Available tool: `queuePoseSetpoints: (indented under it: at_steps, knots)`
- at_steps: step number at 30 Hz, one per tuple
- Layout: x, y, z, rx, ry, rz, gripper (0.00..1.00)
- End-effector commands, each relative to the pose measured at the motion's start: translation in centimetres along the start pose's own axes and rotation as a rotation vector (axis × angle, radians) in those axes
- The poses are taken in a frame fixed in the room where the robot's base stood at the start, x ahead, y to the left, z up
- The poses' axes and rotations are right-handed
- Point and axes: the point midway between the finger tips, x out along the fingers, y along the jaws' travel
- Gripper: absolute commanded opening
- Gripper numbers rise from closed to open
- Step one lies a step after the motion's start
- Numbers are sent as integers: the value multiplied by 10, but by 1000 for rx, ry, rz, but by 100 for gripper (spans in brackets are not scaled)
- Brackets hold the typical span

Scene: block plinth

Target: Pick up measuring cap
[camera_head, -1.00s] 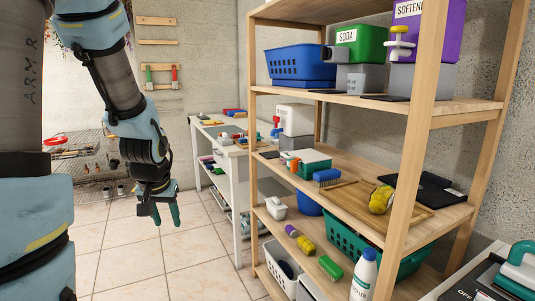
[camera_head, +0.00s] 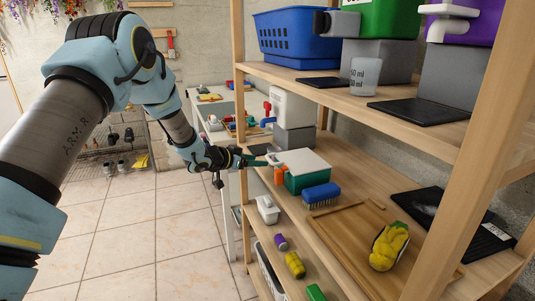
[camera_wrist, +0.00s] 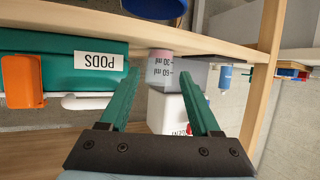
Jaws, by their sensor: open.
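In the wrist view, which is upside down, a small measuring cap (camera_wrist: 160,72) with a pink base and "30 ml" and "60 ml" marks stands on the middle shelf. It appears between the green fingertips of my open gripper (camera_wrist: 159,73), seemingly just beyond them, with nothing held. In the head view my gripper (camera_head: 262,158) reaches in over the middle shelf's left end; the cap there is too small to make out. Another clear measuring cap (camera_head: 365,77) stands on the upper shelf, in front of a grey block.
Beside the cap is a green PODS box (camera_wrist: 85,65) with an orange piece (camera_wrist: 22,80). A white dispenser (camera_head: 293,108) on a grey block stands behind. A blue brush (camera_head: 321,195) and yellow gloves (camera_head: 389,247) lie nearer. The upper shelf (camera_head: 320,92) is overhead.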

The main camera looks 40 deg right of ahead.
Motion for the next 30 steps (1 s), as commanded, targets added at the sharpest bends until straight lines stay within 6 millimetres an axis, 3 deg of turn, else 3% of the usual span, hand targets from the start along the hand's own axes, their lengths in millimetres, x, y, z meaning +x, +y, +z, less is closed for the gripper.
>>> queuePoseSetpoints:
  at_steps: [3,11,21,30]
  knots:
    - [18,0,-2,0,0,0,64]
    - [36,-1,-3,0,-1,-2,64]
    - [78,-2,-5,0,-1,-2,64]
    - [83,-3,-3,-1,-1,-3,64]
